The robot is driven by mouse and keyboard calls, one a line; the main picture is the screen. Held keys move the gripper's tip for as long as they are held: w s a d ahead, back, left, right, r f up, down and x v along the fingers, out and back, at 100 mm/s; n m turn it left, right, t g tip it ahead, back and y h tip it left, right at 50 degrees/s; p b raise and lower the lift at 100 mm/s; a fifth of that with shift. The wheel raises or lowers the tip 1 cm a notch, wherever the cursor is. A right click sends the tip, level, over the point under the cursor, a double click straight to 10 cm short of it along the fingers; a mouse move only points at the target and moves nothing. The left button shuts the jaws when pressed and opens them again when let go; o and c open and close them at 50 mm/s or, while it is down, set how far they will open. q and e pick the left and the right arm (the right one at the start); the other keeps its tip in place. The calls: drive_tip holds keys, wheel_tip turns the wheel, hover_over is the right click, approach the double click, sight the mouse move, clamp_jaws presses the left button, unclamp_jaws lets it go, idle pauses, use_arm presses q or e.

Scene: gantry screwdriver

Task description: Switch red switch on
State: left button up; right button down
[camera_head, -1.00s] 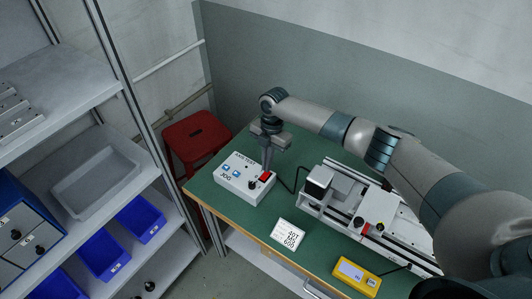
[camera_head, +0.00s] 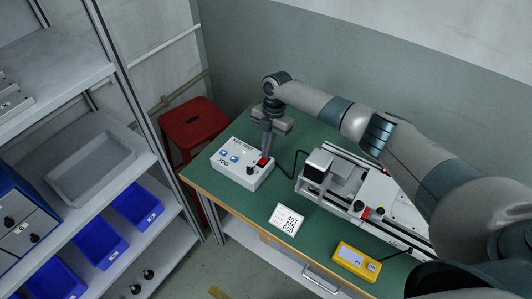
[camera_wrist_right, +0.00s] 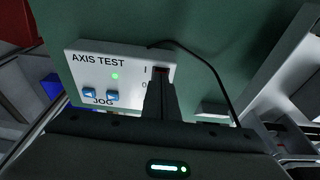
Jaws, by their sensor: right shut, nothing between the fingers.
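The white control box (camera_head: 232,172) sits on the green table's far left corner, with blue jog buttons, a black knob and a red switch (camera_head: 263,161). In the right wrist view the box (camera_wrist_right: 84,61) reads AXIS TEST and JOG. A green light (camera_wrist_right: 115,76) glows on it. The red switch (camera_wrist_right: 161,69) shows just past the fingertips, beside the I and 0 marks, and is partly hidden. My right gripper (camera_head: 266,153) is shut and points down at the switch; I cannot tell whether it touches. My left gripper is not in view.
A linear gantry unit (camera_head: 350,185) stands right of the box, with a black cable between them. A white label card (camera_head: 287,219) and a yellow device (camera_head: 356,261) lie near the front edge. A red stool (camera_head: 194,122) and shelves with blue bins (camera_head: 137,205) stand left.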

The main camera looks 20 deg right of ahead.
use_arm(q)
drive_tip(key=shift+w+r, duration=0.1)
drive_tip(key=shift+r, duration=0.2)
use_arm(e)
drive_tip(key=shift+s+a+r, duration=0.1)
drive_tip(key=shift+a, duration=0.05)
use_arm(q)
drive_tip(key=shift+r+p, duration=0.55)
drive_tip(key=shift+p, duration=0.15)
use_arm(e)
drive_tip(key=shift+s+a+r, duration=0.2)
drive_tip(key=shift+s+a, duration=0.2)
drive_tip(key=shift+a, duration=0.1)
